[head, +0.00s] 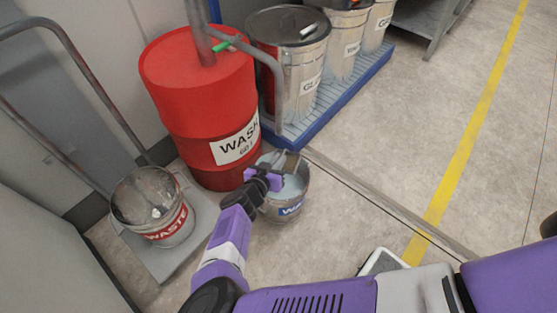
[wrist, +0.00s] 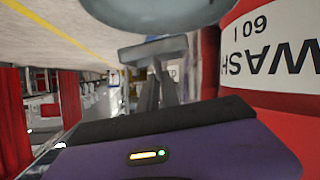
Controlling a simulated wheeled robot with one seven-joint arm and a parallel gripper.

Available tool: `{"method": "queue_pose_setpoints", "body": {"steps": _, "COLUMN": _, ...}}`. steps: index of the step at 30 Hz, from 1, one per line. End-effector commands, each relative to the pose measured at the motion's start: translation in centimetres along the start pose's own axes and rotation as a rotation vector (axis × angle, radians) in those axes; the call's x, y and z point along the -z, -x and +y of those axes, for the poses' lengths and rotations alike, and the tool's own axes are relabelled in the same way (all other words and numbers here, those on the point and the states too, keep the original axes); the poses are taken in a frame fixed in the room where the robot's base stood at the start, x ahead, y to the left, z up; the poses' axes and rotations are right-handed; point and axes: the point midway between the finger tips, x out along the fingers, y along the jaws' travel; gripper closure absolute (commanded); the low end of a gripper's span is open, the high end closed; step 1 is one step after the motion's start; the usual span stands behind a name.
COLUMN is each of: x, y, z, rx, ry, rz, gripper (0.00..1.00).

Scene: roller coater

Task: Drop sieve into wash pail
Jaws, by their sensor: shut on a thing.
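The wash pail (head: 290,208) is a grey metal bucket with a blue label and pale bluish contents. It stands on the floor in front of the red wash drum. My gripper (head: 277,164) is over the pail's opening in the head view. In the wrist view my gripper (wrist: 157,72) is shut on a flat grey piece (wrist: 153,49), which looks like part of the sieve. A rounded grey-blue shape (wrist: 165,14) lies beyond it; I cannot tell whether it is the sieve's bowl or the pail. The sieve is not clearly visible in the head view.
The red wash drum (head: 195,100) stands close behind the pail. A waste bucket (head: 165,225) sits on a trolley at left. Several labelled metal cans (head: 303,85) stand on a blue pallet (head: 335,112).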

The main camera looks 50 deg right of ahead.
Motion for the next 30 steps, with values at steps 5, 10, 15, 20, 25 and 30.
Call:
{"method": "queue_pose_setpoints", "body": {"steps": 5, "x": 0.1, "y": 0.0, "z": 0.0, "rx": 0.000, "ry": 0.000, "rz": 0.001, "gripper": 0.84}}
{"method": "queue_pose_setpoints", "body": {"steps": 10, "x": 0.1, "y": 0.0, "z": 0.0, "rx": 0.000, "ry": 0.000, "rz": 0.001, "gripper": 0.68}}
{"method": "queue_pose_setpoints", "body": {"steps": 15, "x": 0.1, "y": 0.0, "z": 0.0, "rx": 0.000, "ry": 0.000, "rz": 0.000, "gripper": 0.68}}
{"method": "queue_pose_setpoints", "body": {"steps": 20, "x": 0.2, "y": 0.9, "z": 0.0, "rx": 0.001, "ry": 0.000, "rz": 0.000, "gripper": 0.68}}
{"method": "queue_pose_setpoints", "body": {"steps": 25, "x": 0.3, "y": 3.7, "z": -0.1, "rx": 0.004, "ry": 0.002, "rz": 0.000, "gripper": 0.68}}
{"method": "queue_pose_setpoints", "body": {"steps": 30, "x": 0.3, "y": 6.2, "z": 0.0, "rx": 0.002, "ry": 0.000, "rz": 0.000, "gripper": 0.68}}
